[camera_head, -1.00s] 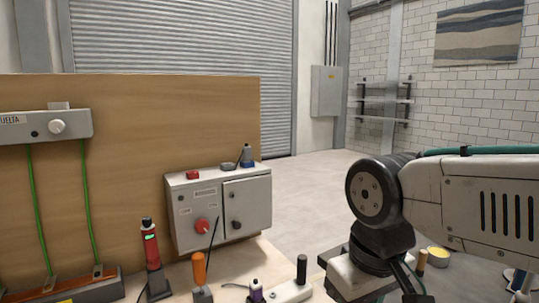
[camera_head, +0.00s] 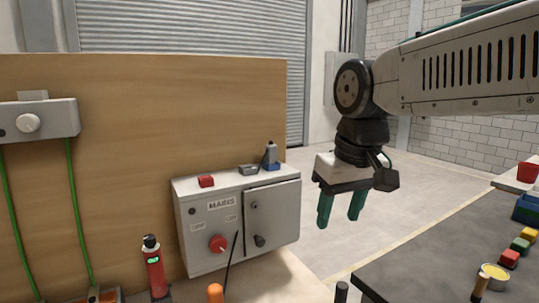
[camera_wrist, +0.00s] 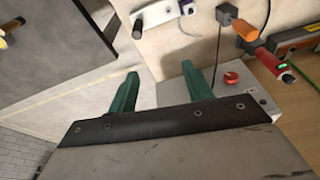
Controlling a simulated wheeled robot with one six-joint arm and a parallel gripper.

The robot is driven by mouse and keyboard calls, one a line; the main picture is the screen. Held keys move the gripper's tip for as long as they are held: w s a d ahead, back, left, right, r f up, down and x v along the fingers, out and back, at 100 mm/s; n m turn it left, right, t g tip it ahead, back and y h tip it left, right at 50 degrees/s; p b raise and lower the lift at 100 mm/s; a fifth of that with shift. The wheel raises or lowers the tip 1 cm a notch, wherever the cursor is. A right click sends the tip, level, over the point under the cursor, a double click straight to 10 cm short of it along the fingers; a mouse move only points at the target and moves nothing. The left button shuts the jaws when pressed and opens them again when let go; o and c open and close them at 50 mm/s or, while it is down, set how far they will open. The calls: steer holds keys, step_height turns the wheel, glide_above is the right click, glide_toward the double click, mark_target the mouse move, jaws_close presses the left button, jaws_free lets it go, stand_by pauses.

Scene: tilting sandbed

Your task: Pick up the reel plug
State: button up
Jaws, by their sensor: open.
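I cannot tell for sure which item is the reel plug. A small blue-and-grey upright piece (camera_head: 271,157) and a low dark grey piece (camera_head: 248,170) sit on top of the grey MAINS box (camera_head: 205,245). My gripper (camera_head: 340,220) hangs in the air right of that box, green fingers down, open and empty. In the wrist view my gripper (camera_wrist: 159,70) has its fingers apart with nothing between them.
A red torch-like tool (camera_head: 154,272) and an orange handle (camera_head: 215,293) stand on the bench before the box. A thin black rod (camera_head: 231,262) rises there. A wooden panel (camera_head: 130,130) stands behind. A dark table (camera_head: 430,262) with coloured blocks (camera_head: 509,258) is at right.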

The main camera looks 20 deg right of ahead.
steer(key=w+r, duration=0.6)
steer(key=w, duration=0.6)
step_height(320, 180, up, 5)
steer(key=n+t, duration=0.2)
glide_above(271, 146)
steer(key=s+d, duration=0.1)
steer(key=d, duration=0.1)
steer(key=shift+y, duration=0.3)
steer(key=x, duration=0.4)
steer(key=a+x, duration=0.1)
steer(key=x, duration=0.2)
steer(key=shift+f, duration=0.1)
jaws_close()
